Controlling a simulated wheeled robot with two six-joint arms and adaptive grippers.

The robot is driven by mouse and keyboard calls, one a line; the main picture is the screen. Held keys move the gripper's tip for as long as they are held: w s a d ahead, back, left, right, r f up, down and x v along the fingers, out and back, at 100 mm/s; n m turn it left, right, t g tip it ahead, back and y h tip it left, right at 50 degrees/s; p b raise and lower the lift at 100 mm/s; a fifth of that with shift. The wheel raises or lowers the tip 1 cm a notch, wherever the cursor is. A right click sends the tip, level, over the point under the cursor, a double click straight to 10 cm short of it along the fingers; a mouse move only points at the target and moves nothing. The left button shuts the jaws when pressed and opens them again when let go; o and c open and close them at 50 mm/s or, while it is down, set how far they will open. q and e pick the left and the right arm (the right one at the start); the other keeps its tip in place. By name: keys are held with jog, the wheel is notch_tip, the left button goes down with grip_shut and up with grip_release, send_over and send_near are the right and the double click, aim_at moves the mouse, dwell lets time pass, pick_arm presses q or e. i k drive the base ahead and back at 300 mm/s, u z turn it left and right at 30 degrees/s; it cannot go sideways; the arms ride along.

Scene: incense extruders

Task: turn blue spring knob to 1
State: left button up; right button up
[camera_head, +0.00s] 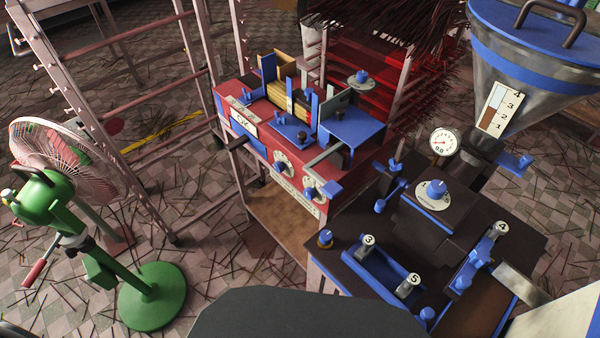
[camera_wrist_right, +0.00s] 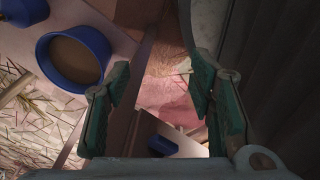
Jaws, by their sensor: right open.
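A blue knob (camera_head: 437,187) sits on a round pale dial plate on top of the dark brown machine (camera_head: 400,240), in the head view. A "1" shows on the dial's left side; the other markings and the exact pointer direction are too small to read. I cannot confirm from its label that this is the spring knob. My right gripper (camera_wrist_right: 160,85) shows only in the wrist view, with its two green fingers apart and nothing between them. No gripper shows in the head view, and the blue knob cannot be identified in the wrist view.
A red machine (camera_head: 262,150) with blue parts and dials stands left of the brown one. A metal hopper (camera_head: 530,75) is at upper right. A green fan (camera_head: 100,240) stands at left. A blue-rimmed round part (camera_wrist_right: 75,58) is left of my fingers in the wrist view.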

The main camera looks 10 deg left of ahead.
aim_at(309, 193)
jog(key=u, duration=0.55)
jog(key=k, duration=1.3)
jog(key=z, duration=0.45)
jog(key=i, duration=1)
jog(key=z, duration=0.85)
